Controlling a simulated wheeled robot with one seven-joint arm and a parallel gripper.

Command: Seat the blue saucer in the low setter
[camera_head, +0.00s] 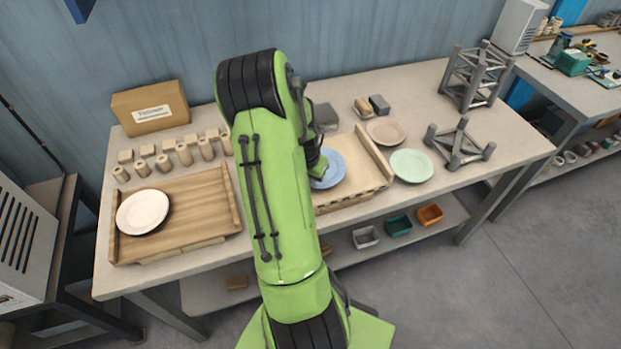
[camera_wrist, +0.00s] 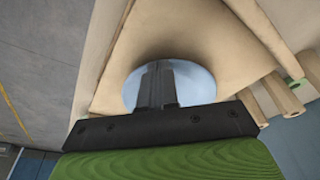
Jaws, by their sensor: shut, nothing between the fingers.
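The blue saucer (camera_head: 331,167) lies on the light wooden board, partly hidden by my green arm. In the wrist view the saucer (camera_wrist: 200,86) shows behind my gripper's fingers. My gripper (camera_wrist: 158,72) is shut and empty, pointing at the saucer. Whether the fingertips touch the saucer cannot be told. In the head view my arm hides most of the gripper. The low setter appears to be the short grey pronged stand (camera_head: 459,148) at the right of the table; it is empty. A taller grey frame (camera_head: 475,77) stands behind it.
The light board (camera_head: 376,150) has raised side rails. A green plate (camera_head: 411,166) and a pinkish plate (camera_head: 385,131) lie between it and the low stand. A white plate (camera_head: 142,211) lies on a brown board (camera_head: 200,205) at left. Several clay pieces and a cardboard box (camera_head: 150,107) stand behind.

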